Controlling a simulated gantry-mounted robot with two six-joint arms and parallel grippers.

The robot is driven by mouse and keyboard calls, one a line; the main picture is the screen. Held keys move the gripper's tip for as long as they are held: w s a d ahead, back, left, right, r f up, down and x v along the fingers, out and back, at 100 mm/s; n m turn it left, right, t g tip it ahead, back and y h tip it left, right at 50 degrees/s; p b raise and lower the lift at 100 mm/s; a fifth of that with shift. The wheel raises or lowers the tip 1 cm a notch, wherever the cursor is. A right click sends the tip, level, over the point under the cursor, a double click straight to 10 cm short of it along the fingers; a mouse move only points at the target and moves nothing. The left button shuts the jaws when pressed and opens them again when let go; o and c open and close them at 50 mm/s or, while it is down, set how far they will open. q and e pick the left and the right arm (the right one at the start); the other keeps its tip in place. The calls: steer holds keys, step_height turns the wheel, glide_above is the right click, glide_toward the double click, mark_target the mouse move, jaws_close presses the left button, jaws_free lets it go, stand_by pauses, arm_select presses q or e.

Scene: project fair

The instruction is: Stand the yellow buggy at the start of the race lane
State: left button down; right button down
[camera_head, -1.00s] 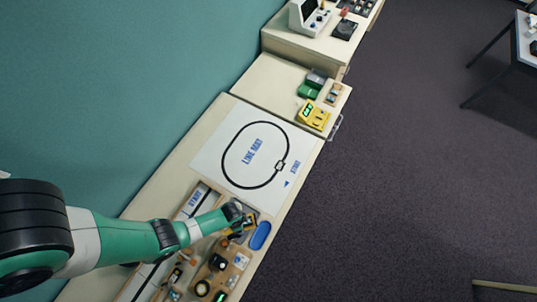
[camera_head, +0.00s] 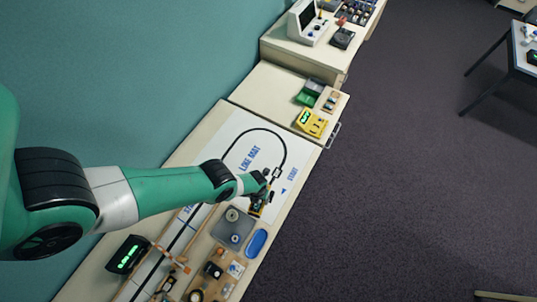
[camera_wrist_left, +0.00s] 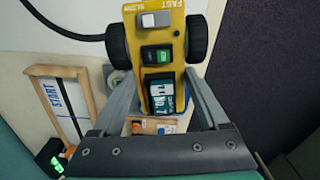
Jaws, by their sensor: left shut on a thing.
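The yellow buggy (camera_wrist_left: 156,28) with black wheels is between the fingers of my left gripper (camera_wrist_left: 163,85) in the left wrist view, lifted above the table. In the head view my left gripper (camera_head: 262,194) holds the buggy (camera_head: 256,209), mostly hidden by the gripper, over the near right part of the line mat (camera_head: 228,128). The race lane (camera_head: 152,268), a pale strip with wooden edges and a dark centre line, lies at lower left. Its START end (camera_wrist_left: 58,97) shows in the left wrist view, left of the buggy. My arm partly covers that end in the head view.
A grey pad (camera_head: 232,229) and a blue oval dish (camera_head: 257,242) lie right of the lane. A wooden tray (camera_head: 226,269) of parts is below them. A black timer (camera_head: 128,254) with green digits stands at the lane's left. A yellow device (camera_head: 312,123) sits on the farther table.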

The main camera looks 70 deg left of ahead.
arm_select(q)
steer(key=shift+w+a+r+m, duration=0.15)
steer(key=shift+a+m, duration=0.1)
steer(key=shift+m, duration=0.35)
steer(key=shift+a+r+m, duration=0.15)
steer(key=shift+a+m, duration=0.1)
steer(key=shift+m, duration=0.35)
steer(key=w+a+f+b, duration=0.8)
steer(key=a+f+b, duration=0.1)
steer(key=b, duration=1)
steer(key=shift+a+f+b, duration=0.2)
steer(key=shift+a+b, duration=0.2)
steer(key=shift+a, duration=0.45)
